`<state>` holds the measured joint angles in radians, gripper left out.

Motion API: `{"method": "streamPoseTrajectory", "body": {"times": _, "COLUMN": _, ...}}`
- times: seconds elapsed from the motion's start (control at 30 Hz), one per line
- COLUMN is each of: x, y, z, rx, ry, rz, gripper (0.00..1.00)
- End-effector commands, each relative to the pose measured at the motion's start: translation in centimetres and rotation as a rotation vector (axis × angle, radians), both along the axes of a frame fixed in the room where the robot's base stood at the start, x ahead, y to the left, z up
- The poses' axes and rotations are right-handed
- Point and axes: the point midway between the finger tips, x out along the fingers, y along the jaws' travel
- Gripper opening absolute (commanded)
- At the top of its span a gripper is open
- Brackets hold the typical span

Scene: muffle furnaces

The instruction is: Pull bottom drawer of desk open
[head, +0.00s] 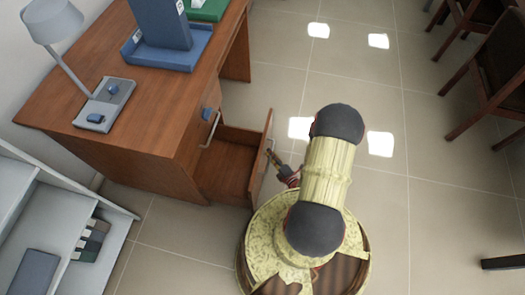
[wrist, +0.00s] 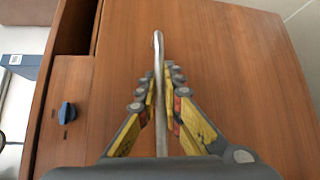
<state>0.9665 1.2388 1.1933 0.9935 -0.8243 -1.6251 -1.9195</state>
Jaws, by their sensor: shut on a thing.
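The wooden desk (head: 140,110) stands at the upper left of the head view. Its bottom drawer (head: 230,165) is pulled out, with its inside showing and looking empty. The drawer front (head: 261,160) faces my arm; it fills much of the wrist view (wrist: 235,60). The silver bar handle (wrist: 158,45) runs between my fingers in the wrist view. My gripper (head: 282,168) is at the drawer front, shut on that handle; its fingers (wrist: 160,78) sit on both sides of the bar. My arm hides part of the floor beyond.
A blue lock knob (head: 206,113) and another handle (head: 211,130) are on the closed panel above the drawer. A lamp (head: 60,35) and blue tray (head: 165,55) stand on the desk. A white shelf (head: 60,240) is at lower left. Chairs (head: 490,70) stand right; tiled floor (head: 420,220) between is clear.

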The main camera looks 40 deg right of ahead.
Motion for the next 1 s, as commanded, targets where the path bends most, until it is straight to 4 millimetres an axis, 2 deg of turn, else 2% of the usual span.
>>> {"method": "streamPoseTrajectory", "body": {"times": 0.27, "x": -1.25, "y": -0.97, "z": -0.05, "rx": -0.001, "ry": 0.0, "rz": 0.0, "gripper": 0.0}}
{"method": "streamPoseTrajectory", "body": {"times": 0.7, "x": -1.39, "y": -1.13, "z": -0.05, "rx": -0.001, "ry": 0.001, "rz": 0.001, "gripper": 0.0}}
{"method": "streamPoseTrajectory", "body": {"times": 0.73, "x": -1.39, "y": -1.13, "z": -0.05, "rx": -0.001, "ry": 0.001, "rz": 0.001, "gripper": 0.09}}
{"method": "streamPoseTrajectory", "body": {"times": 1.0, "x": -1.38, "y": -1.13, "z": -0.03, "rx": -0.001, "ry": 0.0, "rz": 0.001, "gripper": 0.24}}
